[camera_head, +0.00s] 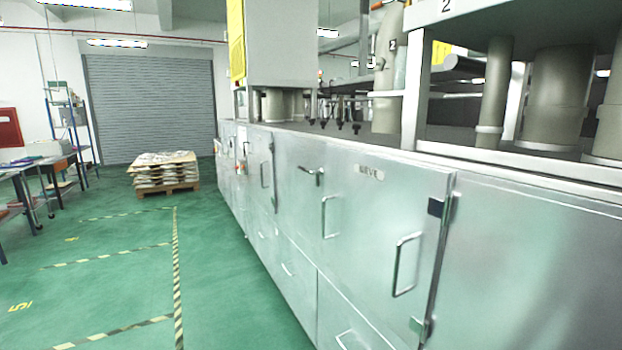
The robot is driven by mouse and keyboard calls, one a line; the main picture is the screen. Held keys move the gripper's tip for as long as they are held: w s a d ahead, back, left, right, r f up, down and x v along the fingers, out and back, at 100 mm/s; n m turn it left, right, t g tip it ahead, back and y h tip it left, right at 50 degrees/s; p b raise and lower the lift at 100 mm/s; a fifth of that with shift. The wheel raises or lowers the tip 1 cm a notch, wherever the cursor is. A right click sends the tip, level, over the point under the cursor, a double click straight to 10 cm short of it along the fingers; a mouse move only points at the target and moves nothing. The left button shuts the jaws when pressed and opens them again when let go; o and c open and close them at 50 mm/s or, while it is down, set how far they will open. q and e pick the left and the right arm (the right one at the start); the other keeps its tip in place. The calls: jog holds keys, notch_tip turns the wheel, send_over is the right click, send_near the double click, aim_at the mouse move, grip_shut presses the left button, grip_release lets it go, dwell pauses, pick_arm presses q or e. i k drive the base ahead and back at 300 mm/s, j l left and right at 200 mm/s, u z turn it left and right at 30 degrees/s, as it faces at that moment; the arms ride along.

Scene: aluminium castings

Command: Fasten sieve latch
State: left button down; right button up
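The sieve cabinet door (372,215) is a pale metal panel on the right, with a small label (369,172) that appears to read SIEVE. The latch (314,174) is a small dark metal handle at the door's upper left. A vertical bar handle (407,264) is on the door, and another bar handle (330,216) stands farther left. The door looks flush with the cabinet front, but I cannot tell whether the latch is engaged. Neither of my grippers is in view.
The cabinet row (255,180) runs from the right foreground to the back. Green floor (120,270) with striped lines is clear at left. A loaded pallet (165,173) stands farther back. Tables (38,168) line the left side.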

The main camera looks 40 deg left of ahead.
aim_at(320, 172)
jog(key=u, duration=1.25)
jog(key=i+j+z, duration=0.3)
jog(key=j, duration=0.3)
jog(key=i+j+z, duration=0.1)
jog(key=j+z, duration=0.15)
jog(key=j, duration=0.35)
jog(key=i+j+z, duration=0.1)
jog(key=j+z, duration=0.2)
jog(key=j, duration=0.35)
jog(key=j+z, duration=0.3)
jog(key=j, duration=0.35)
jog(key=i, duration=0.05)
